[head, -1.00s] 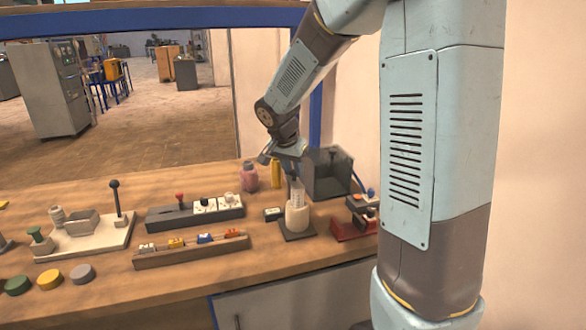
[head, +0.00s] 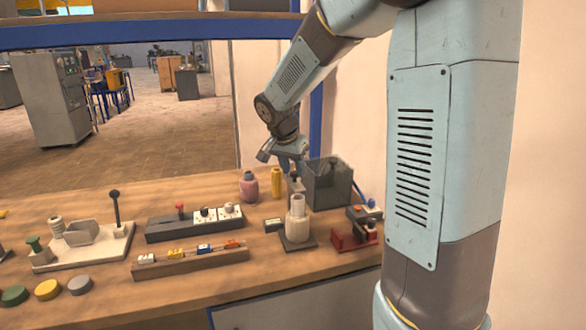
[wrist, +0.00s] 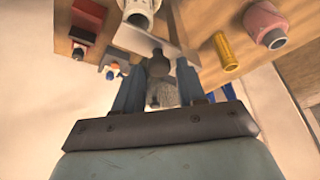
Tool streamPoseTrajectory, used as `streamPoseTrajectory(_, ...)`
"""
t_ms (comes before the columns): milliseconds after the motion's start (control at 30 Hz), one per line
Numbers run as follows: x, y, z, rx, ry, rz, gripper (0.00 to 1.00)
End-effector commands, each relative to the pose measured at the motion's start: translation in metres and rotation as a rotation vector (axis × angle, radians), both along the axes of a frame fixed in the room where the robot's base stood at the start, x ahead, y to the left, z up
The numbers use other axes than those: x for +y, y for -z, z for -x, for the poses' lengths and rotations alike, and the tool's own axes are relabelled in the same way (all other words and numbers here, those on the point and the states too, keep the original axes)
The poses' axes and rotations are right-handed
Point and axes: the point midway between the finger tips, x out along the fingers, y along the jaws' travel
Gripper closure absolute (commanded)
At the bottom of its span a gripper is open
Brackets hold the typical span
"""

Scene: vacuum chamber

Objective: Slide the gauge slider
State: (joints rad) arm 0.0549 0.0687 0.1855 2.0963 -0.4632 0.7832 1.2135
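No part is clearly marked as the gauge slider. A low wooden rail (head: 192,264) carries several small coloured blocks along its top. In the wrist view my gripper's two fingers (wrist: 160,66) stand apart. A dark knob (wrist: 158,64) and a grey body show between them; a gap seems to remain, and I see no firm grip. Their contact is hard to make out.
A pink bottle (head: 249,187) and yellow cylinder (head: 276,182) stand left of my gripper. A black block (head: 195,222) with a red knob, a lever plate (head: 85,248) and red-based device (head: 354,236) also stand on the bench.

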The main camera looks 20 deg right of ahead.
Motion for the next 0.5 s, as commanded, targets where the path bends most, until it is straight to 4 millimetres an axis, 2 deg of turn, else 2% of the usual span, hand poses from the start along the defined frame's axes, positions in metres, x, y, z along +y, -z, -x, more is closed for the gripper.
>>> streamPoseTrajectory(167,0.004,-0.012,0.003,-0.002,0.001,0.0,0.6)
streamPoseTrajectory(500,0.021,-0.071,0.02,-0.004,0.0,-0.001,0.6)
